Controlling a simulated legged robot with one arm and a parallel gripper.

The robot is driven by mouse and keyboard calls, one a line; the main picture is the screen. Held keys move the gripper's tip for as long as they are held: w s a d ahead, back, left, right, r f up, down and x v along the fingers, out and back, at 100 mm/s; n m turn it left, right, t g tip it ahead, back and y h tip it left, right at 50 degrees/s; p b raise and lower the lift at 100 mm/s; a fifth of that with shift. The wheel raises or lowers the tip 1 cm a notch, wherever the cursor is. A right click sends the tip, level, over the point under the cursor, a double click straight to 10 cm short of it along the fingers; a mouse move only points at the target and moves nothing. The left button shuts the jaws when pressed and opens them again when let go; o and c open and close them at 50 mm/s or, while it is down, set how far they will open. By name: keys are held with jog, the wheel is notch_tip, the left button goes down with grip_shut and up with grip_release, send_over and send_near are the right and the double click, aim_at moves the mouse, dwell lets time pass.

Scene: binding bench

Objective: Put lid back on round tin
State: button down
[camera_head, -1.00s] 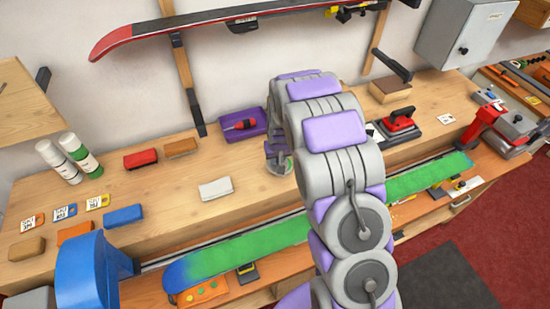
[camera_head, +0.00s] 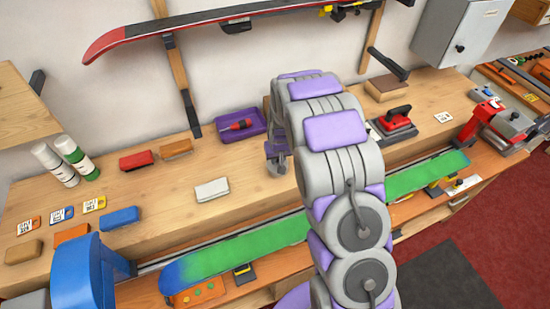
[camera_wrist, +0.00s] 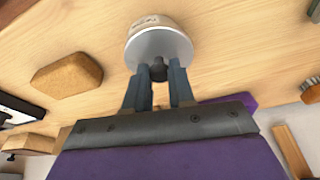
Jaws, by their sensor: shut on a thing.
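In the wrist view my gripper (camera_wrist: 158,80) is shut on the dark knob (camera_wrist: 158,68) of a round grey lid (camera_wrist: 160,46). Beyond the lid is the pale round tin (camera_wrist: 150,20) with a label on its side, on the wooden bench. The lid lies against or very close to the tin and looks about in line with it; I cannot tell whether it is fully seated. In the head view my gripper (camera_head: 277,162) is low over the middle of the bench, and my arm hides most of the tin and lid.
A purple tray (camera_head: 240,125) with a red tool lies left of my gripper. A white block (camera_head: 212,189) is in front of it. A red iron (camera_head: 397,119) is to the right. A tan block (camera_wrist: 67,75) is near the tin.

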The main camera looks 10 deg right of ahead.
jog(key=shift+d, duration=0.1)
jog(key=shift+a, duration=0.4)
jog(key=shift+d, duration=0.1)
jog(key=shift+d, duration=0.3)
jog(key=c, duration=1.3)
grip_release()
jog(key=o, duration=0.4)
jog(key=shift+a, duration=0.25)
jog(key=o, duration=0.5)
jog(key=shift+d, duration=0.15)
